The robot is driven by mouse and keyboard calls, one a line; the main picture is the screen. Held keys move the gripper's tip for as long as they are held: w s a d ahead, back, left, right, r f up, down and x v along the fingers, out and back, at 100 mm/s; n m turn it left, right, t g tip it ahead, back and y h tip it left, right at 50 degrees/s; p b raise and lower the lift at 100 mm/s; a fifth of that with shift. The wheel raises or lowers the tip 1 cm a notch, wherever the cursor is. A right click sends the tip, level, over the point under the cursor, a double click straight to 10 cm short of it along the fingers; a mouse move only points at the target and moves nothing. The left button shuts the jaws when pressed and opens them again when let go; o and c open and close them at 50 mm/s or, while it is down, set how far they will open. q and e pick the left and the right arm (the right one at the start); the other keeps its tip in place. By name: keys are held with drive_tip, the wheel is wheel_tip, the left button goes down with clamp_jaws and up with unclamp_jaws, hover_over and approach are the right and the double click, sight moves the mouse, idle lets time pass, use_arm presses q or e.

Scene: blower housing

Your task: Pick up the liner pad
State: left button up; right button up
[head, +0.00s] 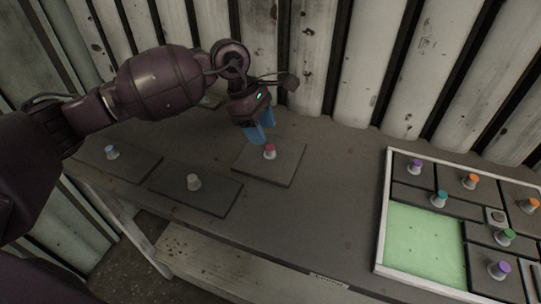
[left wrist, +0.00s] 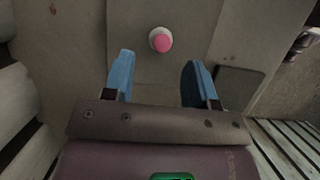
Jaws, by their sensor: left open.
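The pad with the pink-red knob (head: 283,168) lies nearest my left gripper (head: 260,134). Its knob (head: 269,151) stands upright on a pale base. My left gripper is open and empty, with blue fingers pointing down just behind this knob. In the left wrist view the pink knob (left wrist: 161,41) shows just beyond the gap between the open fingertips (left wrist: 157,64), apart from both. My right gripper is not in view.
A pad with a white knob (head: 214,195) and one with a blue knob (head: 101,162) lie to the left. A white-rimmed tray (head: 383,205) at right holds several knobbed pads and a bare green area (head: 425,245). Corrugated wall panels (head: 375,65) stand behind.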

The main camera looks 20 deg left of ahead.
sight(270, 147)
use_arm(q)
drive_tip(key=x, duration=0.5)
drive_tip(key=shift+s, duration=0.1)
clamp_jaws()
